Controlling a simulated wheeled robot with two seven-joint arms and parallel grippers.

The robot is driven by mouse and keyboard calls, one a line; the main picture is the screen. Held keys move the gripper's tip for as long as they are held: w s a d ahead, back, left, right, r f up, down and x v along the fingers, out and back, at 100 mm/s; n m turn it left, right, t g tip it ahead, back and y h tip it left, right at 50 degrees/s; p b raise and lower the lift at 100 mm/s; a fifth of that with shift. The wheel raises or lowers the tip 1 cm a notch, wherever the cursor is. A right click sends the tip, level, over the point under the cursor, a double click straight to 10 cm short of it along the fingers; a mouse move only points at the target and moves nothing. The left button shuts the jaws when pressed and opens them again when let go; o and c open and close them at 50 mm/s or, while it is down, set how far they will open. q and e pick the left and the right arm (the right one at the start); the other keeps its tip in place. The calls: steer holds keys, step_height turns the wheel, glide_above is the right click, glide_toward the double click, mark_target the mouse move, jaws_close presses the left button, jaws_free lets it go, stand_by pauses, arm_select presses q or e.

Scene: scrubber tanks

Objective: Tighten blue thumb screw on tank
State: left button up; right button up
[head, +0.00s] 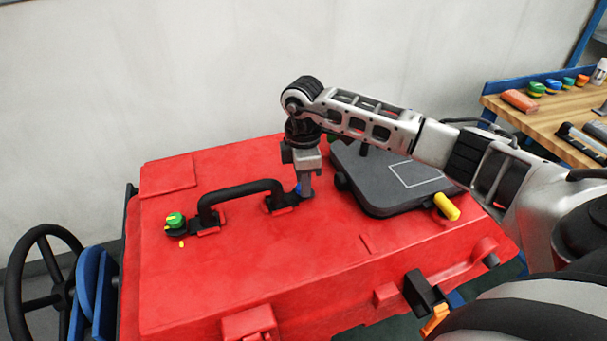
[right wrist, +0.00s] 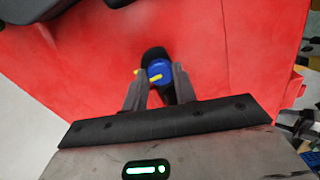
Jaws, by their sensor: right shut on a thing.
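The red tank (head: 330,265) fills the middle of the head view. The blue thumb screw (right wrist: 159,69) has a yellow pointer and sits on a black base on the red top in the right wrist view. Only a sliver of its blue shows in the head view, beside the fingers. My right gripper (head: 305,190) points down at the tank top, at the right end of the black handle. Its two fingers (right wrist: 159,88) are shut on the blue thumb screw, one on each side. My left gripper is not in view.
A black handle (head: 240,190) stands up beside the gripper. A green knob (head: 175,221) with yellow marks is at its left end. A dark grey lid (head: 390,180) with a yellow latch (head: 447,206) lies to the right. A wooden bench (head: 550,110) stands at the far right.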

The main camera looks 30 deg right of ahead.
steer(key=shift+w+r+m, duration=0.2)
steer(key=shift+r+m, duration=0.15)
steer(key=shift+m, duration=0.35)
steer(key=o, duration=0.8)
steer(key=shift+o, duration=0.9)
steer(key=shift+s+f, duration=0.15)
step_height(320, 180, up, 16)
steer(key=shift+b, duration=0.4)
